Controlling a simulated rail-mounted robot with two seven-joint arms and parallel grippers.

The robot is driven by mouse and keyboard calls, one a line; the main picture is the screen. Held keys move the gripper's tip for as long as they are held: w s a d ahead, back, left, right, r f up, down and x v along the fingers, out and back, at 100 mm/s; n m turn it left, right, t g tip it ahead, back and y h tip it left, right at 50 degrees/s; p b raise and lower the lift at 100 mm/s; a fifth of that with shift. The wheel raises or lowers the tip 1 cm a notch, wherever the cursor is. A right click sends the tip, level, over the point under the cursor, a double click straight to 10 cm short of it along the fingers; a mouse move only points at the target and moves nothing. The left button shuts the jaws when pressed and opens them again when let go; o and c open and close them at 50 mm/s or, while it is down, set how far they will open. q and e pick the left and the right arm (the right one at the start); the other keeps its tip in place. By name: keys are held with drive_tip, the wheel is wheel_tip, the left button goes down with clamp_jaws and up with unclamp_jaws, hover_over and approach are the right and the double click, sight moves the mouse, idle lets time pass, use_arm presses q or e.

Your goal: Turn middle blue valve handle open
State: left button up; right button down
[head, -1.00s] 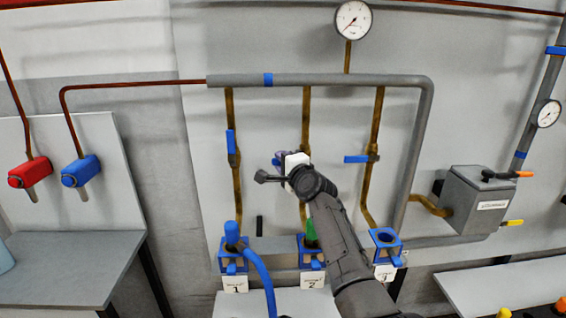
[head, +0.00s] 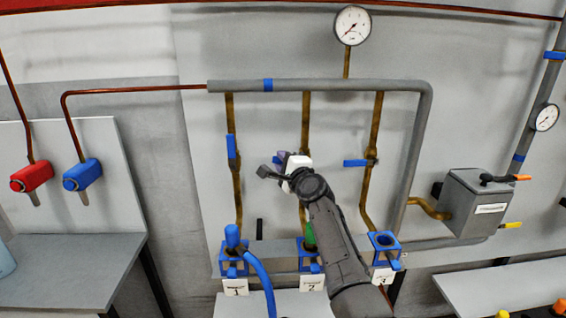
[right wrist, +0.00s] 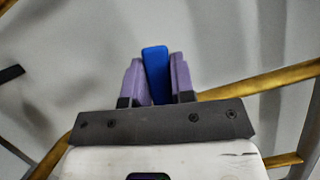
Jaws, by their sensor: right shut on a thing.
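The middle blue valve handle (right wrist: 155,74) shows in the right wrist view between the two purple fingers of my right gripper (right wrist: 154,80). The gripper is shut on it, and the handle leans slightly between the fingers. In the head view my right gripper (head: 280,158) is at the middle brass pipe (head: 306,115), and my wrist and arm hide most of the handle and the valve body. The left valve handle (head: 231,146) lies along its pipe. The right valve handle (head: 355,163) stands across its pipe. My left gripper is not in view.
A grey header pipe (head: 340,85) with a gauge (head: 352,25) runs above. Below are blue fittings, a blue hose (head: 263,280) and a green piece (head: 309,234) close to my right arm. A grey box (head: 475,205) stands right. The wall between the pipes is free.

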drive_tip(key=m, duration=0.1)
drive_tip(key=r+m+t, duration=0.1)
drive_tip(key=shift+d+r+m+b, duration=0.15)
drive_tip(key=shift+d+m+b, duration=0.1)
drive_tip(key=shift+m+b, duration=0.15)
drive_tip(key=shift+d+r+m+t+b, duration=0.3)
drive_tip(key=shift+r+m+t, duration=0.2)
drive_tip(key=shift+m, duration=0.5)
drive_tip(key=c, duration=1)
unclamp_jaws()
drive_tip(key=shift+o, duration=0.2)
